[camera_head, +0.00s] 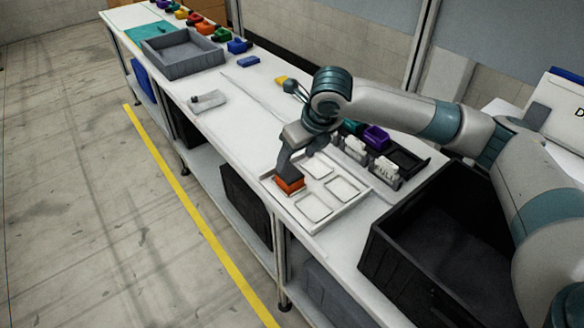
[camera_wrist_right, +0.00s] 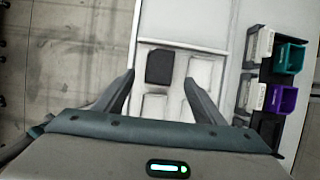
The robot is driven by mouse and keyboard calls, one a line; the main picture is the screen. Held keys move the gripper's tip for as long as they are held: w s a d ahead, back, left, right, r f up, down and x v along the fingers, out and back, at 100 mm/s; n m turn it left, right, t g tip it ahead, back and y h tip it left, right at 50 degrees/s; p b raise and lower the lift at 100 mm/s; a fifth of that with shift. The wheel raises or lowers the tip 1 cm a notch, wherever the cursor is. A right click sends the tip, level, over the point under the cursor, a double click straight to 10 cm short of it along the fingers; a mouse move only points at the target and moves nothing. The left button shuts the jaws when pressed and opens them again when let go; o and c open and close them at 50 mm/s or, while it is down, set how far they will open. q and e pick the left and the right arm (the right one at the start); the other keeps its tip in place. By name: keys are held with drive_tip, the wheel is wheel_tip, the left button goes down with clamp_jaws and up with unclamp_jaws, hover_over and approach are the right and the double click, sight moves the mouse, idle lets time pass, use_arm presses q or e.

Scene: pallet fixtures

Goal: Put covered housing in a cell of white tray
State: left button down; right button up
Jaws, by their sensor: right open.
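The covered housing (camera_head: 290,186) shows orange sides in the head view. In the right wrist view it is a dark, nearly square top (camera_wrist_right: 159,66). It sits in one corner cell of the white tray (camera_head: 326,211); the other visible cells look empty. My right gripper (camera_head: 287,172) is right over the housing and hides part of it. In the wrist view its fingers (camera_wrist_right: 159,78) are spread wide, with the housing beyond and between their tips and gaps on both sides. My left gripper is out of view.
A large black crate (camera_head: 384,270) stands right of the tray. A black holder (camera_head: 386,182) with white parts and a purple bin (camera_head: 376,137) is behind it. A grey crate (camera_head: 183,70) and several coloured bins stand far left. The table between is mostly clear.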

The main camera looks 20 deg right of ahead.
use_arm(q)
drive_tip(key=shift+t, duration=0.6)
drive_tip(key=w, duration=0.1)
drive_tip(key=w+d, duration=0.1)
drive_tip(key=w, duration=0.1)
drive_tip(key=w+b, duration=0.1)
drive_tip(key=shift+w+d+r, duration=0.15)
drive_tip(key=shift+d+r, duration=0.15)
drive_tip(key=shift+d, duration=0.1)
use_arm(e)
drive_tip(key=v, duration=0.9)
drive_tip(key=shift+r, duration=0.2)
drive_tip(key=shift+f, duration=0.1)
